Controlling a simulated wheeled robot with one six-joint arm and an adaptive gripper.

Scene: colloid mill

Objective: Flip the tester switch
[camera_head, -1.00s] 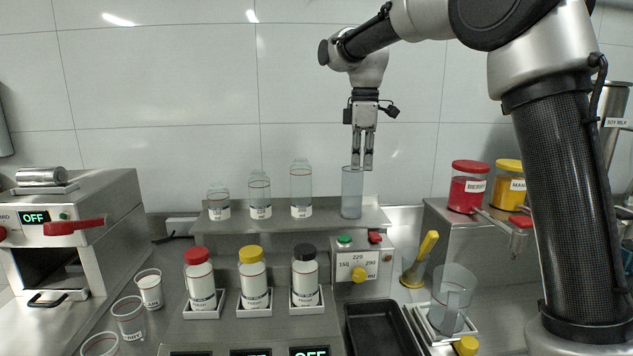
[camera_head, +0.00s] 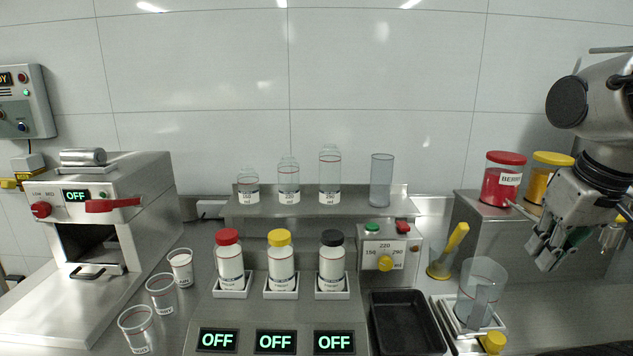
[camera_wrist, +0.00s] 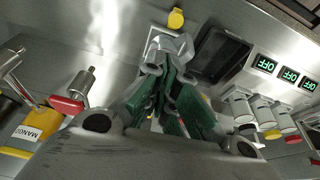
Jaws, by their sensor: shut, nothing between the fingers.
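No part is plainly labelled as a tester, so I cannot tell which switch is meant. A dial box (camera_head: 385,260) in the middle has a yellow knob, a green button (camera_head: 372,228) and a small red switch (camera_head: 402,227). A steel machine (camera_head: 100,215) at the left has a lit OFF display (camera_head: 76,196), a red knob (camera_head: 41,209) and a red lever (camera_head: 112,205). My gripper (camera_head: 537,257) is at the far right, in front of the steel jar stand, shut and empty, apart from all of these. Its fingers also fill the middle of the wrist view (camera_wrist: 168,62).
A wall control box (camera_head: 22,100) hangs at the far left. Red, yellow and black-capped bottles (camera_head: 281,265) stand in front of a shelf (camera_head: 310,208) with glass vessels. A black tray (camera_head: 405,325) and a clear pitcher (camera_head: 481,290) lie between the dial box and my gripper.

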